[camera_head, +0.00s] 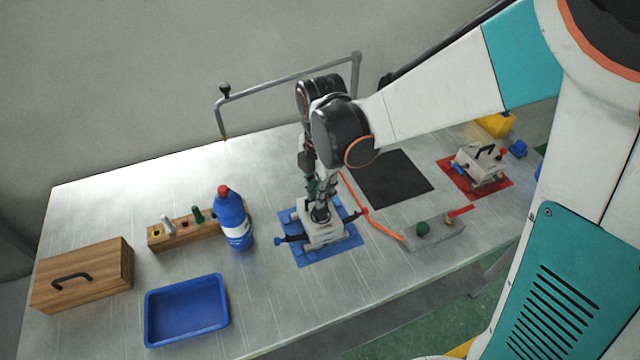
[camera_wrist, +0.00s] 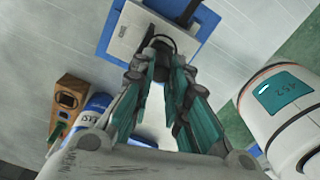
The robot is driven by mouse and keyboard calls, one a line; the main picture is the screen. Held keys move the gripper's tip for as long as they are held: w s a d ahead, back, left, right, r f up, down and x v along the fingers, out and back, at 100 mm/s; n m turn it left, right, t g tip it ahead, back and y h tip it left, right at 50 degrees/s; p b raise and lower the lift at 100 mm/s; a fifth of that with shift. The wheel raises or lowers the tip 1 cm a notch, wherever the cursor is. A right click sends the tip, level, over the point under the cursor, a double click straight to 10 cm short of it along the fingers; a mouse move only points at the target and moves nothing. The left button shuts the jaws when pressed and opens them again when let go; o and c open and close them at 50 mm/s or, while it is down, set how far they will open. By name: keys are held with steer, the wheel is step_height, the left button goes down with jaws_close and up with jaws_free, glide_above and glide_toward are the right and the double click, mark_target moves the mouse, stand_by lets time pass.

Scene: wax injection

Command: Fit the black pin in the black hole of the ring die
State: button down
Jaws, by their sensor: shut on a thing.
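My gripper (camera_head: 319,203) points down right over the die's top. In the wrist view my gripper (camera_wrist: 161,62) has its fingertips close together at a dark round part on the die. It is shut on what appears to be the black pin, mostly hidden between the fingers. The black hole is hidden by the fingertips, so I cannot tell how far the pin is in.
A wooden rack (camera_head: 183,237) with a grey and a green pin stands left, beside a blue bottle (camera_head: 232,220). A blue tray (camera_head: 150,318) and wooden box (camera_head: 82,275) are farther left. A second die (camera_head: 480,163) sits on a red mat at right. An orange cord (camera_head: 384,226) runs nearby.

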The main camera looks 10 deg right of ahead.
steer(key=shift+f+b, duration=0.85)
steer(key=shift+f, duration=0.25)
steer(key=c, duration=1.5)
jaws_free()
steer(key=shift+o, duration=0.2)
